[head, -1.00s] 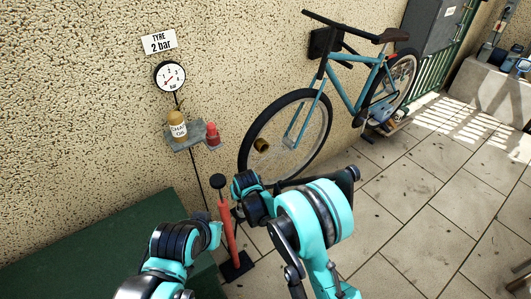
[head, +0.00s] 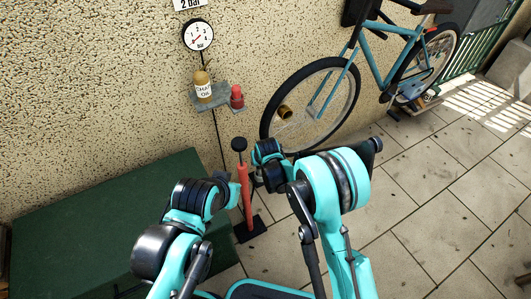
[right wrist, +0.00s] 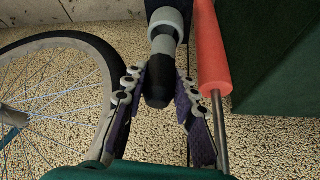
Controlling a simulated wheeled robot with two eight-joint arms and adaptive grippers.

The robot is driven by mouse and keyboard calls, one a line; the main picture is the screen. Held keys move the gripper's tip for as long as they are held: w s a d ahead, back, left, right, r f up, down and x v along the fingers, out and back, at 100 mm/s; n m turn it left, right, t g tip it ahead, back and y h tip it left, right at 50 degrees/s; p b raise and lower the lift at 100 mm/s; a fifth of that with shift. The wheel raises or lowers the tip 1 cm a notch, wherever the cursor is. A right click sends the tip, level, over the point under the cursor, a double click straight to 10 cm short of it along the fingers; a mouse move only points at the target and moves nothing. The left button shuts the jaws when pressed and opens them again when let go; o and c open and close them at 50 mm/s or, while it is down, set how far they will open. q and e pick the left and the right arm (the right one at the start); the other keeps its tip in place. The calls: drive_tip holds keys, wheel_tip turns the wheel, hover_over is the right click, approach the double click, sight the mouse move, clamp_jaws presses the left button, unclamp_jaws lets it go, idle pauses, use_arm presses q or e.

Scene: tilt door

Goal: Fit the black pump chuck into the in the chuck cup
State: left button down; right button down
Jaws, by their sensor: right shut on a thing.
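The black pump chuck (right wrist: 158,88), with a pale grey collar, is between the purple-padded fingers of my right gripper (right wrist: 161,82) in the right wrist view. The right gripper is shut on it. In the head view my right arm's own links hide these fingers and the chuck. The red pump (head: 246,205) stands upright just left of my right wrist; its red body also shows in the right wrist view (right wrist: 209,45). A gold-brown cup-like cylinder (head: 286,112) shows in front of the front wheel; I cannot tell whether it is the chuck cup. My left arm ends beside the pump, fingers not clearly seen.
A blue bicycle (head: 375,65) stands along the wall. A grey shelf (head: 221,102) holds a chain-oil bottle (head: 203,88) and a red bottle (head: 237,97). A pressure gauge (head: 198,36) hangs above. A green box (head: 100,220) fills the left. Paving at the right is clear.

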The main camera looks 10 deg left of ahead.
drive_tip(key=shift+f, duration=2.2)
drive_tip(key=c, duration=1.1)
unclamp_jaws()
drive_tip(key=v, duration=1.2)
drive_tip(key=shift+d+r, duration=0.1)
